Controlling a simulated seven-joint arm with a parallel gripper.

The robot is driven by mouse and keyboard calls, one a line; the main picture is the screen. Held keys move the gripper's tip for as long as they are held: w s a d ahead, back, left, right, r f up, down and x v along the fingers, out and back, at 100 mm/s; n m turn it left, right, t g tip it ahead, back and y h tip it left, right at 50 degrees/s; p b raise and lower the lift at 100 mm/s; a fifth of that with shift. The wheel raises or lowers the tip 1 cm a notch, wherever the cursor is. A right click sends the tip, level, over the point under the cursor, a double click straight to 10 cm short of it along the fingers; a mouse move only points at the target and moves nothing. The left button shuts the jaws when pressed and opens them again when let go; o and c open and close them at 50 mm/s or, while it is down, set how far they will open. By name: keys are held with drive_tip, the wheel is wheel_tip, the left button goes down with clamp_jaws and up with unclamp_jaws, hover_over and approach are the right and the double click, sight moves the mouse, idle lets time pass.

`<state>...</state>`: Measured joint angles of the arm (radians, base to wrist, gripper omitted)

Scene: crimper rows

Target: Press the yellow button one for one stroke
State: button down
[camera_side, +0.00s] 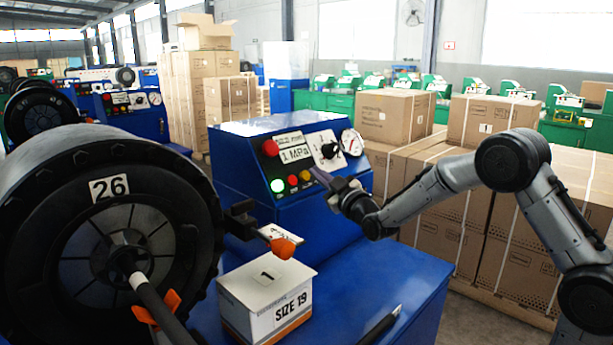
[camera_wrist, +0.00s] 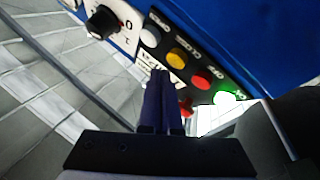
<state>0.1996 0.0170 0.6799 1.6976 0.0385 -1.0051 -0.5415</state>
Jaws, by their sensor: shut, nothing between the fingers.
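The yellow button (camera_side: 305,175) is on the sloped front of a blue control panel, in a row with a red button (camera_side: 292,180) and a lit green button (camera_side: 277,186). In the wrist view the yellow button (camera_wrist: 177,57) lies between a white button (camera_wrist: 150,36) and the red one (camera_wrist: 201,79). My gripper (camera_side: 316,171) is shut and empty, its fingertips close to the right end of the row. In the wrist view the fingertips (camera_wrist: 160,73) appear just below and left of the yellow button. I cannot tell whether they touch the panel.
A black knob (camera_side: 327,150), a gauge (camera_side: 352,142) and a red mushroom button (camera_side: 271,147) sit on the same panel. A large black crimper head (camera_side: 110,215) stands left. A SIZE 19 box (camera_side: 268,295) is on the blue table in front. Stacked cartons (camera_side: 440,225) stand behind my arm.

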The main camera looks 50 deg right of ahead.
drive_tip(key=shift+w, duration=0.1)
drive_tip(key=shift+w+f, duration=0.25)
drive_tip(key=shift+w, duration=0.05)
drive_tip(key=shift+w+f, duration=0.25)
drive_tip(key=shift+w, duration=0.1)
idle(0.9)
drive_tip(key=shift+s, duration=0.1)
drive_tip(key=shift+s+r, duration=0.5)
drive_tip(key=shift+s, duration=0.15)
drive_tip(key=shift+s+r, duration=0.7)
drive_tip(key=shift+s, duration=0.35)
drive_tip(key=shift+s+r, duration=0.7)
drive_tip(key=shift+s, duration=0.35)
idle(1.3)
